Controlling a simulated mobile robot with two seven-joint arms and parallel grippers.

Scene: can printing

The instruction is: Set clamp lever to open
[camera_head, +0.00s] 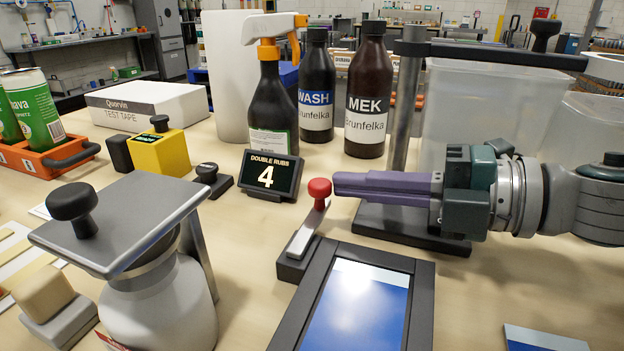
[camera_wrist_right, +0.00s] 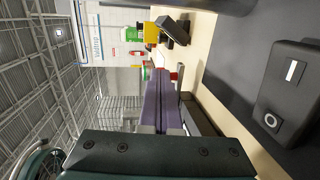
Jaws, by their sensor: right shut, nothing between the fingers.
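The clamp lever is a flat silver bar (camera_head: 304,235) with a red knob (camera_head: 319,188), rising at a slant from a dark block (camera_head: 293,263) at the rear left corner of a dark frame (camera_head: 420,300). My right gripper (camera_head: 337,185) is shut and empty, with its purple fingers pointing left. Its fingertips are just right of the knob at about the same height in the head view; I cannot tell whether they touch. In the wrist view the purple fingers (camera_wrist_right: 158,90) reach toward the red knob (camera_wrist_right: 174,76). My left gripper is not in view.
A counter reading 4 (camera_head: 268,175) stands behind the lever. A dark stand with a post (camera_head: 403,120) is behind my right gripper. A grey plate over a white jar (camera_head: 160,300) is at left. A spray bottle (camera_head: 270,115) and MEK bottle (camera_head: 367,90) stand behind.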

